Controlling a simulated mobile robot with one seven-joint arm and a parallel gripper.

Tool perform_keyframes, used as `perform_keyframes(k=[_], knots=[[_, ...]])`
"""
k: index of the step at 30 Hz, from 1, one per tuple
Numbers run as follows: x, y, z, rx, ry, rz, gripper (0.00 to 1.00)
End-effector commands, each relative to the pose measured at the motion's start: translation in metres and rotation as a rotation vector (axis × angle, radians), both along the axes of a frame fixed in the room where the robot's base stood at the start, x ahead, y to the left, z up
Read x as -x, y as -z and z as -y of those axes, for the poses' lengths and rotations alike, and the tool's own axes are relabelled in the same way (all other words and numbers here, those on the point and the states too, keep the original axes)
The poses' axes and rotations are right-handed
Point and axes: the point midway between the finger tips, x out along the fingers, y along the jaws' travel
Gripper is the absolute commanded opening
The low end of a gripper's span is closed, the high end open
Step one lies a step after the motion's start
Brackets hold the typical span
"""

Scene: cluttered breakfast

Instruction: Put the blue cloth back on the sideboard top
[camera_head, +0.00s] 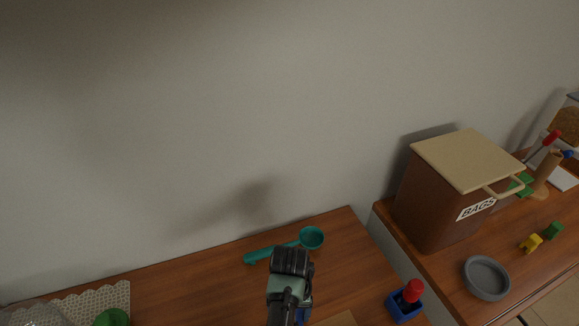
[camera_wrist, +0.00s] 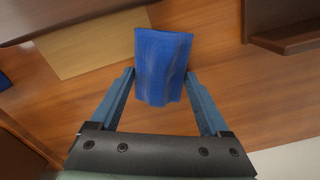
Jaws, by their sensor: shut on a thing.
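My gripper (camera_wrist: 160,82) is shut on the blue cloth (camera_wrist: 163,60), which sits between its two blue fingers in the wrist view. The cloth looks like a small folded piece, and a wooden surface (camera_wrist: 245,85) shows behind it. I cannot tell whether it touches that surface. In the head view my wrist (camera_head: 290,265) is over the left wooden top (camera_head: 190,285) and mostly hides the gripper. A second wooden top (camera_head: 450,275) stands to the right. I cannot tell for sure which one is the sideboard top.
A teal scoop (camera_head: 285,247) lies just behind my wrist. A red-and-blue object (camera_head: 406,300) is at the left top's right end. The right top holds a brown BAGS bin (camera_head: 440,205), a grey bowl (camera_head: 487,278) and small blocks. A lace mat (camera_head: 95,300) lies far left.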

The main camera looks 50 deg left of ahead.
Motion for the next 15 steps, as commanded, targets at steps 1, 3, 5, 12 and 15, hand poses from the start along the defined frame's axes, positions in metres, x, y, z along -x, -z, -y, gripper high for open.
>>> perform_keyframes(k=[1, 3, 5, 12, 15], knots=[[-0.0001, -0.0004, -0.0001, 0.0, 0.0, 0.0, 0.24], [-0.0001, -0.0001, -0.0001, 0.0, 0.0, 0.0, 0.24], [0.0, 0.0015, 0.0, 0.0, 0.0, 0.0, 0.24], [-0.0001, 0.0017, -0.0001, 0.0, 0.0, 0.0, 1.0], [-0.0001, 0.0016, -0.0001, 0.0, 0.0, 0.0, 1.0]])
